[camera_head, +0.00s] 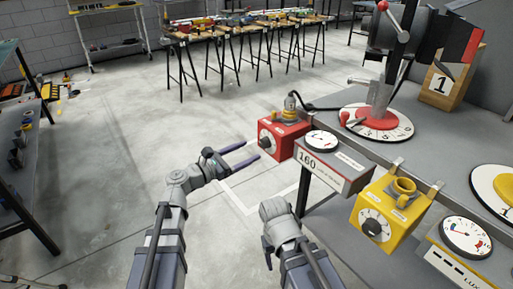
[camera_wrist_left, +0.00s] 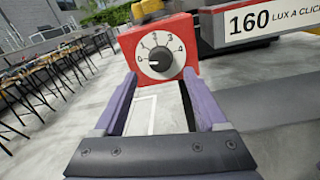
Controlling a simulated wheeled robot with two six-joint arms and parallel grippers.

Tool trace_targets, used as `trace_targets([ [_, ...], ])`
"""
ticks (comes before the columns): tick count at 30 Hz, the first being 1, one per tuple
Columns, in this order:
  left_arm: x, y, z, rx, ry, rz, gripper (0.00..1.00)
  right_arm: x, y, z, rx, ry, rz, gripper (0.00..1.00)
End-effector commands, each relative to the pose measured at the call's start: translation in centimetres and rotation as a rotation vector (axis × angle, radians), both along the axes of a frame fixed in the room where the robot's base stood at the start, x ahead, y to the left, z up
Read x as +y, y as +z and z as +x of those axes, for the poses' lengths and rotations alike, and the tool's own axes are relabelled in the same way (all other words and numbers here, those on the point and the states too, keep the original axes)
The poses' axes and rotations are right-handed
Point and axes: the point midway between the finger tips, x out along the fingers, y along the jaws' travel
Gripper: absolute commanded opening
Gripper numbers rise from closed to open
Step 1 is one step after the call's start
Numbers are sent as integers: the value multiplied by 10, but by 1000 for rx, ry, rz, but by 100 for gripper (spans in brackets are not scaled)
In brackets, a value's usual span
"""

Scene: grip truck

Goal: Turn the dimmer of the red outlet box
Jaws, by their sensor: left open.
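The red outlet box (camera_head: 285,138) is mounted at the left end of the grey bench. Its dimmer, a round black knob on a numbered white dial, faces left in the head view. In the left wrist view the dimmer (camera_wrist_left: 160,59) is straight ahead, with the red box (camera_wrist_left: 192,50) around it. My left gripper (camera_head: 248,153) is open and empty, just left of and a little below the dimmer, apart from it. In the left wrist view its two purple fingers (camera_wrist_left: 160,92) frame the space below the dial. My right gripper (camera_head: 270,245) hangs lower, near the bench; its fingers are mostly hidden.
A light meter marked 160 (camera_head: 333,160) sits right of the red box. A yellow outlet box (camera_head: 388,215) with its own dimmer is farther right. A lamp stands on a round red-and-white dial (camera_head: 378,122) behind.

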Motion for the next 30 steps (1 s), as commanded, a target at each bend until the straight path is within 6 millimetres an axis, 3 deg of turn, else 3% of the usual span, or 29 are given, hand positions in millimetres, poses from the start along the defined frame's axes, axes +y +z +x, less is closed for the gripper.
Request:
trace_targets([
  [9, -30, 0, 25, -1, -2, 1, 74, 0, 0, 0, 0, 0, 0, 68],
  [20, -34, 0, 27, -1, -1, 2, 74, 0, 0, 0, 0, 0, 0, 68],
  [30, -34, 0, 27, -1, -1, 2, 38, 0, 0, 0, 0, 0, 0, 68],
])
